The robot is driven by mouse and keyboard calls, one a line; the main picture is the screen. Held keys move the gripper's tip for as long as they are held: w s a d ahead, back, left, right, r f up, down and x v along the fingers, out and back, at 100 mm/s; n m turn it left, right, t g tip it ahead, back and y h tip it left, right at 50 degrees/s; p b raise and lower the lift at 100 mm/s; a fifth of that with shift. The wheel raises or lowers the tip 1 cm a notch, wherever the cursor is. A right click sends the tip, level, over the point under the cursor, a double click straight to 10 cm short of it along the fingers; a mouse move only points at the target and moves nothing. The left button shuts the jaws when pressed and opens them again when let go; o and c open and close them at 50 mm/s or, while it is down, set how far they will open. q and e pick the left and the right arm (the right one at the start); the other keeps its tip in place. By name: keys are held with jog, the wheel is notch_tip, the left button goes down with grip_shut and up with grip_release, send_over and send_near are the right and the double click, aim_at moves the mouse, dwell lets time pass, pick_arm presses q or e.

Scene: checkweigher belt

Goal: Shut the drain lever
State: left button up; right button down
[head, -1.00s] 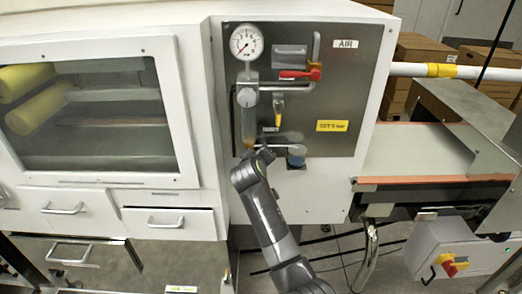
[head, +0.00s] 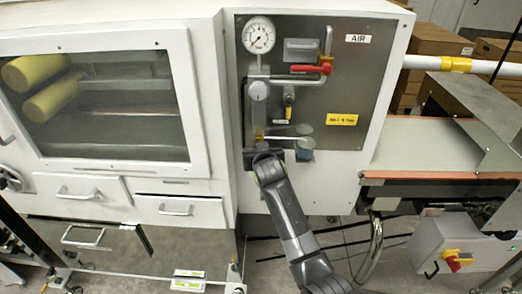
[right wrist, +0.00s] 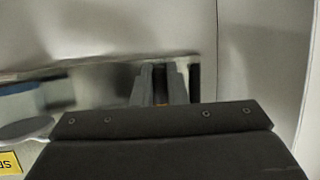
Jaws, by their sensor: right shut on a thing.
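The drain lever (head: 259,136) shows as a small orange-yellow part low on the steel panel, under the grey filter column (head: 258,92). My right gripper (head: 262,151) is at it, its fingers shut on the lever. In the right wrist view the fingers (right wrist: 160,85) stand close together with a bit of orange between them. Most of the lever is hidden by the fingers, so its exact angle cannot be told. My left gripper is not in view.
A pressure gauge (head: 258,35), a red valve handle (head: 312,69) and a small yellow-tipped part (head: 289,97) are above the gripper. The conveyor belt (head: 420,145) lies further right.

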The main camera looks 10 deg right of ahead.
dwell(0.5)
jog(key=c, duration=1.5)
grip_release()
jog(key=shift+o, duration=0.2)
